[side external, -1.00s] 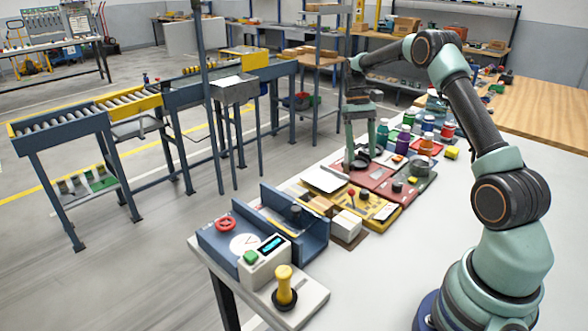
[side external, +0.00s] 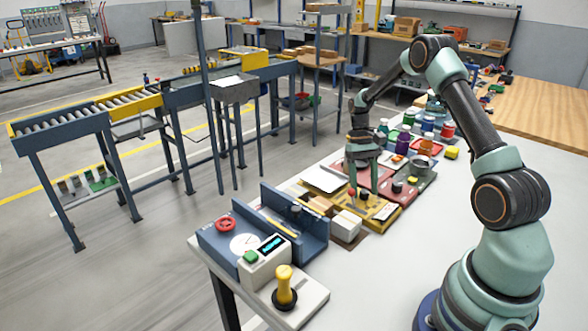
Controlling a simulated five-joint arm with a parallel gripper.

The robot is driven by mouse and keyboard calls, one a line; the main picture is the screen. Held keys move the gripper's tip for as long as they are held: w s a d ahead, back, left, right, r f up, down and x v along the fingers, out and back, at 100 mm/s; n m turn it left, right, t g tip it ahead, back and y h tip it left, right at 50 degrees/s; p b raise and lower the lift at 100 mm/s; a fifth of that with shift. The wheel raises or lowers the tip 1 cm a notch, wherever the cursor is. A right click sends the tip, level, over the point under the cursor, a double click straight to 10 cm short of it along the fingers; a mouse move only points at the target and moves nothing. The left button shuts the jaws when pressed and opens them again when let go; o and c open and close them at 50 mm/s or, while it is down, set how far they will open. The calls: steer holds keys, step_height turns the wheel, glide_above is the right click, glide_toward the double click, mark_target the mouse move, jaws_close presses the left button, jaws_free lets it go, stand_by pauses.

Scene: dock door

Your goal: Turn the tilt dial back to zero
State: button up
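My gripper (side external: 363,184) is pointing down over the row of control panels, its two fingers apart. The fingertips are near the back edge of the yellow panel (side external: 382,212), close to its red knob (side external: 351,192) and black knob (side external: 363,197); I cannot tell if they touch. Which knob is the tilt dial is not clear. A white round dial face (side external: 244,243) with a pointer lies on the blue panel at the front, beside a red handwheel (side external: 225,224). I cannot read its marks.
A yellow joystick (side external: 285,285) and a display box (side external: 265,260) with a green button stand at the table's front corner. White blocks (side external: 346,226) sit beside the yellow panel. Several coloured jars (side external: 402,142) stand behind.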

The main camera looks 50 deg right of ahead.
jaws_close()
steer(key=shift+a+n, duration=0.1)
steer(key=shift+n, duration=0.6)
steer(key=shift+o, duration=0.9)
jaws_free()
steer(key=shift+w, duration=0.1)
steer(key=v, duration=1.2)
